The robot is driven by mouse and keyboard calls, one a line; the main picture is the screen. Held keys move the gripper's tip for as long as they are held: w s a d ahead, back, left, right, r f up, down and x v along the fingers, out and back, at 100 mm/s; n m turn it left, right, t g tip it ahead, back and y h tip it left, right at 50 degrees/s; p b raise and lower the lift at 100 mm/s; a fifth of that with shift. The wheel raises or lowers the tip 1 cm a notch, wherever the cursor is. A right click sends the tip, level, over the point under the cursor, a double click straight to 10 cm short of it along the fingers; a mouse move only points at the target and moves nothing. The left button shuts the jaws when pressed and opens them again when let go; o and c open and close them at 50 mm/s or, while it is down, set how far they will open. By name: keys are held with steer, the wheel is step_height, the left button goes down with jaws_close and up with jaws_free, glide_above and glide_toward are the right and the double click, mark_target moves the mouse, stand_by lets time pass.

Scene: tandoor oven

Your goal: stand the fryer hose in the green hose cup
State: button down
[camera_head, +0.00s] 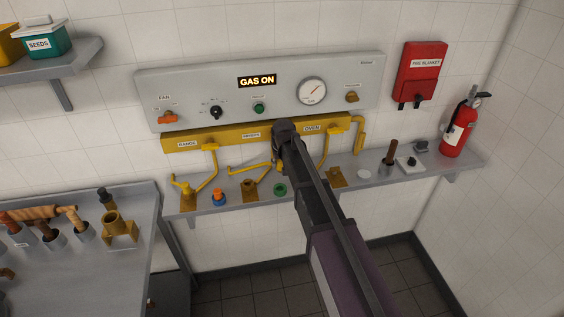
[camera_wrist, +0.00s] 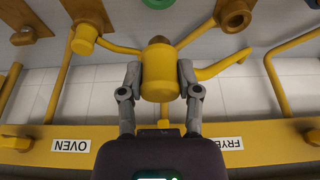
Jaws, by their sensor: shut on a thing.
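My gripper (camera_wrist: 158,82) is shut on a yellow cylindrical fitting, which I take to be the end of the fryer hose (camera_wrist: 157,58). Yellow tube sections show on both sides of it in the wrist view. In the head view, my wrist and arm hide the held end, and a yellow tube (camera_head: 245,169) shows to its left. The green hose cup (camera_head: 280,189) stands on the wall shelf just left of my arm. It also shows at the top edge of the wrist view (camera_wrist: 157,3), beyond the held fitting and apart from it.
Brown sockets (camera_head: 249,192) stand either side of the green cup. The yellow manifold (camera_head: 190,142) runs along the wall, with oven and range pipes nearby. A blue-and-orange item (camera_head: 218,198) is farther left. A dark bottle-like item (camera_head: 390,153) and fire extinguisher (camera_head: 460,125) stand right.

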steer(key=shift+f, duration=0.15)
steer(key=shift+f+b, duration=0.4)
steer(key=shift+b, duration=0.15)
steer(key=shift+s+f+b, duration=0.1)
steer(key=shift+f+b, duration=2.85)
steer(key=shift+f+b, duration=1.6)
steer(key=shift+c, duration=1.1)
jaws_free()
steer(key=shift+o, duration=1.1)
steer(key=shift+r, duration=0.25)
